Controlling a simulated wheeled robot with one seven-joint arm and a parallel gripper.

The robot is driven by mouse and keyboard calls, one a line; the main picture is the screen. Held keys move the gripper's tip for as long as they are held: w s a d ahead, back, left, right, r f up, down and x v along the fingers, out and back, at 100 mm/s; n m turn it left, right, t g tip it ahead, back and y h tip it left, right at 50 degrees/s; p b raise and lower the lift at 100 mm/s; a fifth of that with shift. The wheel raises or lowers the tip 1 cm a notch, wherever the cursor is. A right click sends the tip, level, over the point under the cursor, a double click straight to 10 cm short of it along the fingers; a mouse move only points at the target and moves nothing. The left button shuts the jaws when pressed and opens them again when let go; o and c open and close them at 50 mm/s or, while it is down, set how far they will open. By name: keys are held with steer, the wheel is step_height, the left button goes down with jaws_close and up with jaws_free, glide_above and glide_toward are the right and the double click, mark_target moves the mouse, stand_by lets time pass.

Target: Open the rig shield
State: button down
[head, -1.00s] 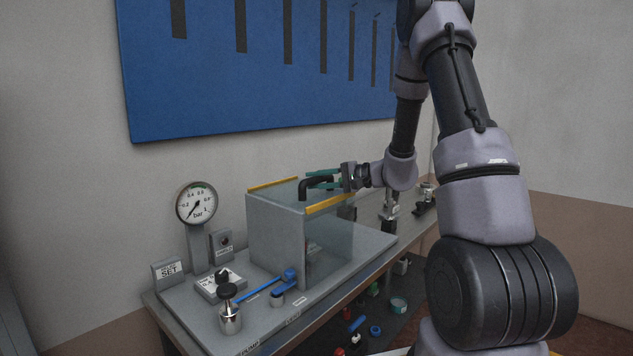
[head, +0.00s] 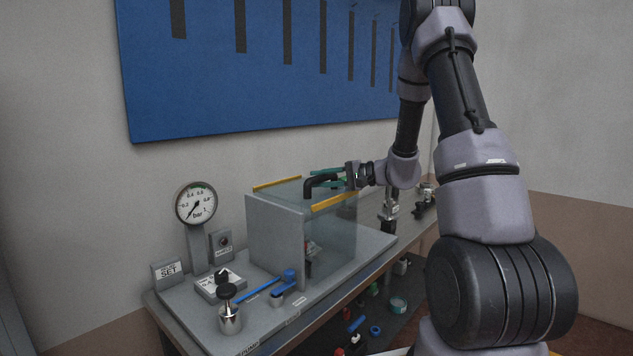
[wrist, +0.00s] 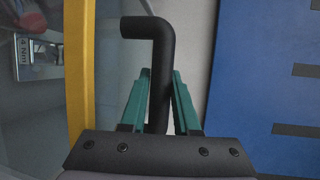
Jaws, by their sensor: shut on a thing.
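The rig shield (head: 334,240) is a clear box with yellow strips (head: 334,201) along its top edges. It stands on the bench rig behind a grey end panel (head: 272,235). A black bent handle (head: 318,183) rises at its top. My gripper (head: 330,178) reaches in from the right with green fingers, shut on the handle. In the wrist view the handle (wrist: 158,45) passes between the two green fingers of my gripper (wrist: 160,100), with a yellow strip to the left. Things inside the shield show only dimly through it.
A blue board (head: 260,70) hangs on the wall behind.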

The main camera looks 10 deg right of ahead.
steer(key=w+d, duration=1)
steer(key=d, duration=0.3)
steer(key=shift+d, duration=0.4)
steer(key=shift+f, duration=0.1)
steer(key=c, duration=0.6)
jaws_free()
steer(key=shift+c, duration=0.2)
steer(key=v, duration=1)
steer(key=shift+s+d, duration=0.25)
steer(key=shift+s, duration=0.05)
